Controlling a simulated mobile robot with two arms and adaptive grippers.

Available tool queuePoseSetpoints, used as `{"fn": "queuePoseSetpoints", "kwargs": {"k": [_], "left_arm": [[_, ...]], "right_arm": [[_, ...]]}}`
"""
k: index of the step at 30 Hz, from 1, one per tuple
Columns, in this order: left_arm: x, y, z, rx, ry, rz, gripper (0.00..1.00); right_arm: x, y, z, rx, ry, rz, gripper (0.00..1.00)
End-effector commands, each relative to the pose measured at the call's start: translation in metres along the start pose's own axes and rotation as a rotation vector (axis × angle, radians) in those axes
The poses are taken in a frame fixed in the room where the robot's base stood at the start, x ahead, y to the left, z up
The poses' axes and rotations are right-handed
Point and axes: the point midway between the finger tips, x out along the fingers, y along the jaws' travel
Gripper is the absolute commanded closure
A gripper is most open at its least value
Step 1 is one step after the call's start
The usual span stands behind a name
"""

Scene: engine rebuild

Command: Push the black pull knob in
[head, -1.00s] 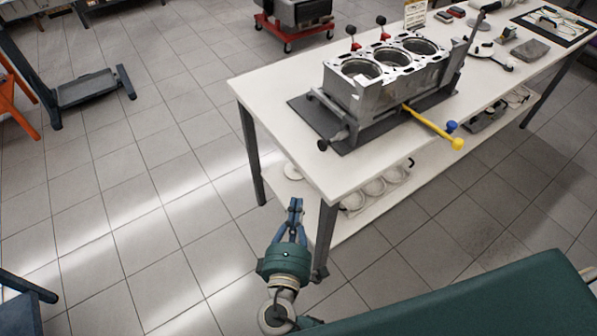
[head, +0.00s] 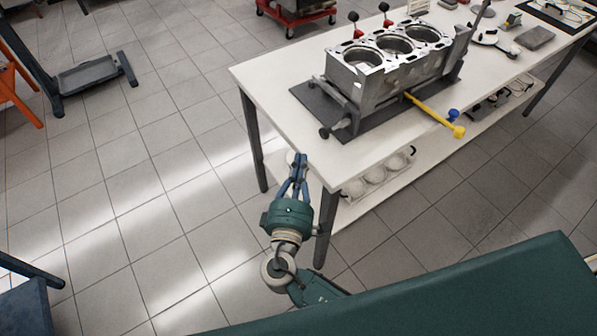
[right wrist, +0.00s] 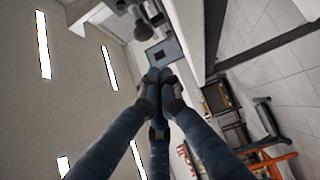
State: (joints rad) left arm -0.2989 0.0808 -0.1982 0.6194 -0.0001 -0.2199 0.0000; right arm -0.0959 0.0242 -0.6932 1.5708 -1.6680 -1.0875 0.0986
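A black knob (head: 324,133) sticks out at the near left end of the metal fixture under the engine block (head: 385,60). My left gripper is not in view.
The white table (head: 275,95) has dark legs and a lower shelf (head: 350,205) with several round parts. A yellow-handled bar (head: 435,115) juts over the front edge. A red wheeled cart (head: 297,15) stands behind. The tiled floor to the left is mostly clear.

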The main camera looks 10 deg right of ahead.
Motion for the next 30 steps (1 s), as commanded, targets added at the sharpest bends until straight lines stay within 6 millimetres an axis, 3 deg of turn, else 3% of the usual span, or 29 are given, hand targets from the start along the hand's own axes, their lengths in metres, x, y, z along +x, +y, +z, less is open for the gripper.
{"fn": "queuePoseSetpoints", "kwargs": {"k": [5,10,26,30], "left_arm": [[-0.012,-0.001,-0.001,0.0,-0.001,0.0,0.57],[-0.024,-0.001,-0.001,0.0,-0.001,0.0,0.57],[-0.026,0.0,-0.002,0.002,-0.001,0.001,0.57],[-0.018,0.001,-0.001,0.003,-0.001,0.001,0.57]], "right_arm": [[0.039,0.004,0.0,-0.001,-0.001,0.002,1.0],[0.055,0.003,0.019,-0.003,0.0,-0.001,1.0],[0.064,-0.001,0.029,0.0,0.0,-0.001,1.0],[0.072,-0.003,0.037,0.001,-0.002,0.0,1.0]]}}
